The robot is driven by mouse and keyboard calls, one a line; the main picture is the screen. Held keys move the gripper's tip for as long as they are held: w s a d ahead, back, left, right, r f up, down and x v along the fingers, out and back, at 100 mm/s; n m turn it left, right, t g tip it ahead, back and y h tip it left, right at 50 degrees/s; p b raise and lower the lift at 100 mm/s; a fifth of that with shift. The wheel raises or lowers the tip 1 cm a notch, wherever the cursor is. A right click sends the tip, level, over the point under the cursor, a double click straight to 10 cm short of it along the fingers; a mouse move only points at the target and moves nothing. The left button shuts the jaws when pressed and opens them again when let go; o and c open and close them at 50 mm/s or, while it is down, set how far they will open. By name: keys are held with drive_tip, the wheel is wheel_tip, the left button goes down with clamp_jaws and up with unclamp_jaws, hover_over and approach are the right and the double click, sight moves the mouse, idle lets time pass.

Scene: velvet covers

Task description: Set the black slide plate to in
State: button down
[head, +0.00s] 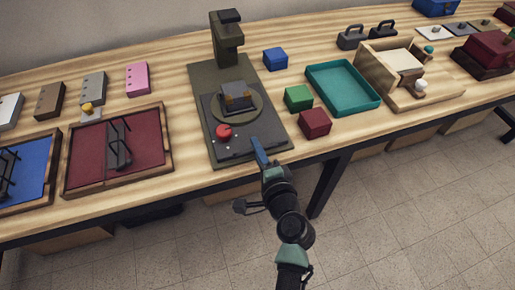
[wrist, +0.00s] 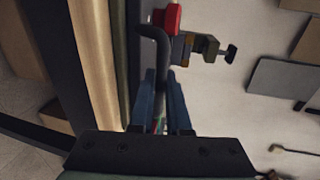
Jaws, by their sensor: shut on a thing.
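The black slide plate (head: 242,146) lies on the olive base of a stand (head: 229,45) with an upright column at its back. It carries a round disc (head: 256,108) with a dark block on top, and a red knob (head: 223,131) at its front left. My gripper (head: 257,145) is at the plate's front edge, right of the knob. In the wrist view, its blue fingers (wrist: 163,92) are shut on a dark bent handle (wrist: 159,50). The red knob (wrist: 173,17) shows beyond it. The handle's join to the plate is hidden.
A green block (head: 298,98), a dark red block (head: 314,122) and a blue block (head: 275,59) stand right of the stand. A teal tray (head: 375,101) is farther right. A red-floored wooden tray (head: 82,157) lies left. The table's front edge is close below my gripper.

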sight(242, 112)
drive_tip(key=b+x, duration=0.1)
drive_tip(key=x, duration=0.2)
drive_tip(key=r+b+x, duration=0.1)
drive_tip(key=x, duration=0.3)
drive_tip(key=r+b+x, duration=0.1)
drive_tip(key=x, duration=0.2)
drive_tip(key=shift+w+a, duration=0.1)
drive_tip(key=shift+w, duration=0.4)
drive_tip(key=c, duration=1.2)
unclamp_jaws()
drive_tip(key=shift+o, duration=0.2)
drive_tip(key=shift+s, duration=0.1)
drive_tip(key=p+v, duration=0.1)
drive_tip(key=v, duration=1.2)
drive_tip(key=shift+p, duration=0.3)
drive_tip(key=shift+r, duration=0.1)
